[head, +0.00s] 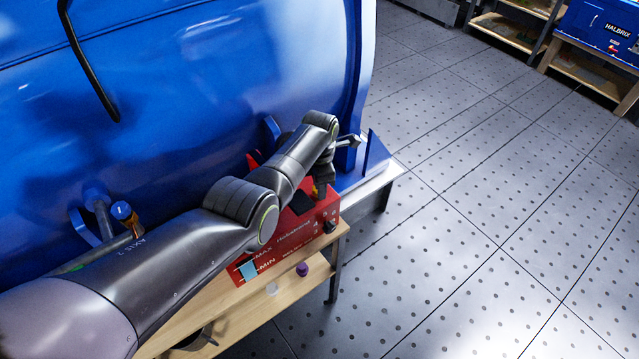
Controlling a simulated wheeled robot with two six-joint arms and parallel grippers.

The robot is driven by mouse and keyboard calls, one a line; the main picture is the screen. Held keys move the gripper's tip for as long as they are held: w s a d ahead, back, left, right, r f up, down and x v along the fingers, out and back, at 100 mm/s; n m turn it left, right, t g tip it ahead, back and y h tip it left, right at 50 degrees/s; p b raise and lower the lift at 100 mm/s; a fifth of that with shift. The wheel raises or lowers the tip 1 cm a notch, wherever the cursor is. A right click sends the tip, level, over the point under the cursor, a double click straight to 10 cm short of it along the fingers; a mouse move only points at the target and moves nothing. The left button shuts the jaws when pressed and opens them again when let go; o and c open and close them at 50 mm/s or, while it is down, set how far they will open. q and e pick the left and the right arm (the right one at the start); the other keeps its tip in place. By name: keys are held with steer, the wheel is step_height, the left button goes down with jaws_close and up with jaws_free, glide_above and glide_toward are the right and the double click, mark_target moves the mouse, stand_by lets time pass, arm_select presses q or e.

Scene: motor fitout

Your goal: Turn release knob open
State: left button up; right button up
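My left arm reaches in from the lower left across the red box (290,245). Its gripper (322,188) points down over the right end of the box. Its fingers are dark and small, so I cannot tell whether they are open or shut. A small dark knob (330,227) shows on the box's front face at the right, just below the gripper. I cannot tell whether this is the release knob, nor which way it is turned. My arm hides much of the box's top. My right gripper is out of view.
A large blue housing (200,70) stands behind the arm. The red box sits on a wooden bench (240,300), with a purple piece (302,269) at its front. The tiled floor (480,200) at right is clear.

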arm_select(q)
steer(key=o, duration=0.4)
steer(key=shift+o, duration=0.2)
steer(key=shift+r, duration=0.15)
steer(key=shift+r, duration=0.25)
step_height(320, 180, up, 5)
steer(key=shift+f+p, duration=0.1)
steer(key=shift+p, duration=0.7)
step_height(320, 180, up, 12)
steer(key=b, duration=0.1)
